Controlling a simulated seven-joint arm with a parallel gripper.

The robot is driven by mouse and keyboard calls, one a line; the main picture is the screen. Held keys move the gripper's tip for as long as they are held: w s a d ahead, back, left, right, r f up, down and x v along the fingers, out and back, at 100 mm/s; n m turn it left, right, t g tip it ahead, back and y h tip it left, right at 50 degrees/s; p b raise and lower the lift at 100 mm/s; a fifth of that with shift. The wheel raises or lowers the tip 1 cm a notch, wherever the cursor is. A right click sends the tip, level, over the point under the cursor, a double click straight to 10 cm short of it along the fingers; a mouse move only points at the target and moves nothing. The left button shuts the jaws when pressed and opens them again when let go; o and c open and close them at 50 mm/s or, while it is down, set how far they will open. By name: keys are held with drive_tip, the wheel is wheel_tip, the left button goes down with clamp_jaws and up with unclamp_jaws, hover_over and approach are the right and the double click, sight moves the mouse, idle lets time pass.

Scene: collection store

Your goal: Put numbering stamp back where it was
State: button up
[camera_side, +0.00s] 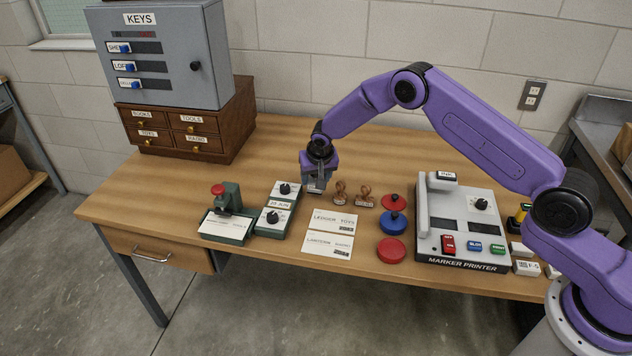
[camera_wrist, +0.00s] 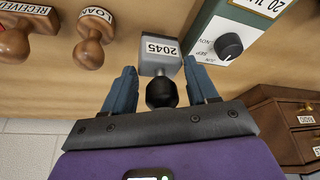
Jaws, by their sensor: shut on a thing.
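The numbering stamp (camera_wrist: 158,52) is a grey block with a white label reading 2045 and a black knob handle (camera_wrist: 161,93). My gripper (camera_wrist: 161,82) has its two blue fingers on either side of the knob and is shut on it. In the side view my gripper (camera_side: 318,184) points down over the table, left of two wooden stamps and right of the green dial boxes. The stamp is mostly covered by the fingers there, and I cannot tell whether its base touches the table.
Two wooden-handled stamps (camera_side: 352,196) stand close to the right. Green dial boxes (camera_side: 272,223) and a red-knobbed press (camera_side: 228,200) are to the left. Cards (camera_side: 333,222), red and blue pads (camera_side: 392,223) and the marker printer (camera_side: 468,222) lie in front and right. The wooden table (camera_side: 290,145) is clear behind.

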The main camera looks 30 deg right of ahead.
drive_tip(key=shift+f, duration=1)
drive_tip(key=shift+f, duration=0.15)
drive_tip(key=o, duration=0.9)
drive_tip(key=v, duration=1.3)
drive_tip(key=s+a+r+n+g+y, duration=0.15)
drive_tip(key=s+r+n, duration=0.3)
drive_tip(key=s, duration=0.55)
drive_tip(key=s+a+r+n, duration=0.25)
drive_tip(key=s+r, duration=0.35)
drive_tip(key=s, duration=0.4)
drive_tip(key=s+d+r+n+g, duration=0.1)
drive_tip(key=s+d+n, duration=0.3)
drive_tip(key=s, duration=0.9)
drive_tip(key=s+d+r+n+g, duration=0.1)
drive_tip(key=s+d+n, duration=0.4)
drive_tip(key=s, duration=0.7)
drive_tip(key=shift+s+d+r+g, duration=0.15)
drive_tip(key=shift+s+d+g, duration=0.25)
drive_tip(key=shift+d, duration=0.1)
